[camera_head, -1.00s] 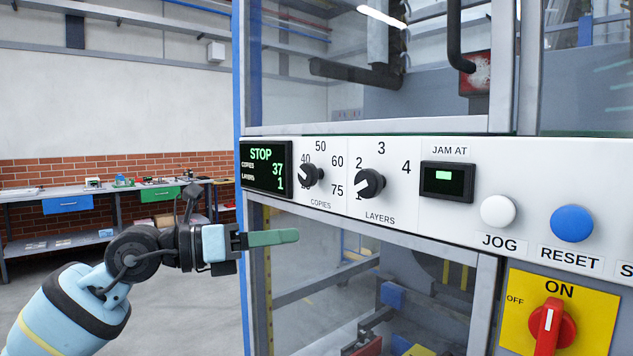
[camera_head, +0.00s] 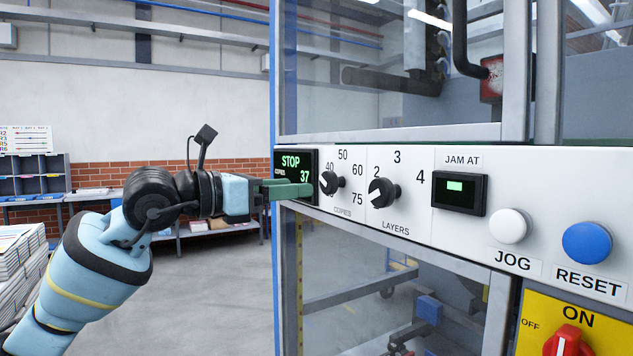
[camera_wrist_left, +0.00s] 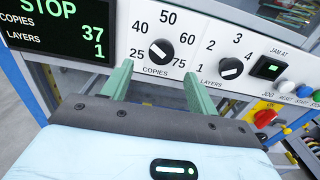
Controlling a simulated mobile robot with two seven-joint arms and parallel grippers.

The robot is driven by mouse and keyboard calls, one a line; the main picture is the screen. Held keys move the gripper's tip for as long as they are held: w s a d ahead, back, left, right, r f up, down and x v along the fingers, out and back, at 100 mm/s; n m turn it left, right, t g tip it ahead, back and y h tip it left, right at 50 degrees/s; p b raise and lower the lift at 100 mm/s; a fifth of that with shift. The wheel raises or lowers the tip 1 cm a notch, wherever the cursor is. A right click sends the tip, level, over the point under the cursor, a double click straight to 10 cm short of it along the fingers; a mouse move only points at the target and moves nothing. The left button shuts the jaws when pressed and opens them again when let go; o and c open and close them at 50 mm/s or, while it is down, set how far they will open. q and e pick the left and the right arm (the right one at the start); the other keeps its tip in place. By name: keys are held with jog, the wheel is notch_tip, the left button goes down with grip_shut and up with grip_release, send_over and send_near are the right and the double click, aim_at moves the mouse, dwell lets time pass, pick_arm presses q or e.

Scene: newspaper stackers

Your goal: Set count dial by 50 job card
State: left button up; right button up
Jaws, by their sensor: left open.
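The COPIES dial (camera_head: 332,183) is a black knob with a white mark, on the white panel, with numbers from 25 to 75 around it. The green display (camera_head: 296,175) reads STOP and copies 37; the left wrist view also shows layers 1. My left gripper (camera_head: 300,191) is in front of the display's lower right, just left of the dial. In the left wrist view its green fingers (camera_wrist_left: 159,77) are open, with the dial (camera_wrist_left: 158,50) between and beyond their tips. I see no contact. No job card for 50 can be made out.
The LAYERS dial (camera_head: 384,192) is close to the right, then the JAM AT display (camera_head: 459,192), JOG button (camera_head: 509,226), RESET button (camera_head: 588,243) and red ON/OFF switch (camera_head: 566,343). Paper stacks (camera_head: 20,265) and a wall board (camera_head: 25,140) are at left.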

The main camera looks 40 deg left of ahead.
aim_at(325, 184)
pick_arm(q)
jog(key=x, duration=0.1)
jog(key=p+x, duration=0.1)
jog(key=x, duration=0.3)
jog(key=shift+s+d+r, duration=0.1)
jog(key=shift+r, duration=0.15)
jog(key=shift+w+d+f+p, duration=0.1)
jog(key=shift+w+d+p, duration=0.1)
jog(key=shift+w, duration=0.15)
jog(key=shift+w+d+f+p, duration=0.1)
jog(key=shift+w+p, duration=0.05)
jog(key=shift+w, duration=0.2)
pick_arm(e)
jog(key=shift+w+d+r, duration=0.15)
jog(key=shift+w+r, duration=0.25)
jog(key=shift+r, duration=0.15)
jog(key=shift+w+d+r, duration=0.1)
jog(key=shift+w+r, duration=0.25)
jog(key=shift+r, duration=0.2)
pick_arm(q)
jog(key=shift+c, duration=0.5)
pick_arm(e)
jog(key=shift+t, duration=0.3)
pick_arm(q)
jog(key=c, duration=0.9)
jog(key=shift+a, duration=0.1)
pick_arm(e)
jog(key=shift+w+r, duration=0.15)
